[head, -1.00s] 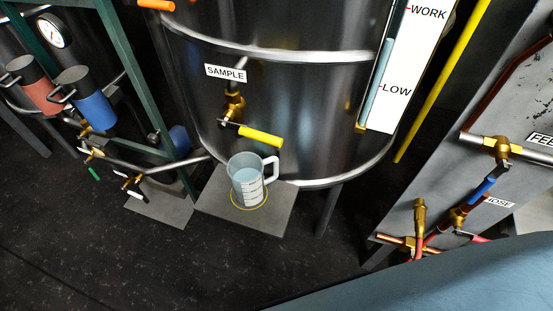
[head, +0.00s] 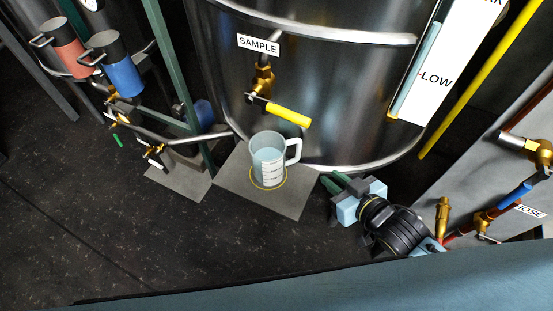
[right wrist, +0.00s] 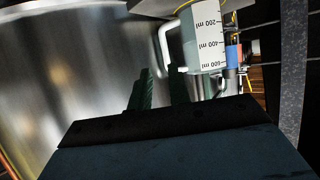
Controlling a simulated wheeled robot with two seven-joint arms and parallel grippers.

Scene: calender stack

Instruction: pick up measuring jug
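The measuring jug (head: 267,162) is clear with pale blue contents and a white handle on its right side. It stands upright on a grey plate (head: 232,185) inside a yellow ring, below the sample tap. In the right wrist view the jug (right wrist: 205,42) appears upside down with its ml marks, handle to the left. My right gripper (head: 331,182) is to the right of the jug, apart from it. Its two green fingers (right wrist: 161,76) are parted with nothing between them, and the handle shows beyond their tips. My left gripper is not in view.
The sample tap (head: 263,85) with its yellow lever (head: 288,114) sticks out from the steel tank (head: 330,90) just above the jug. Red (head: 68,50) and blue (head: 118,72) cylinders and pipes stand at left. A hose panel (head: 470,160) is at right. The dark floor in front is open.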

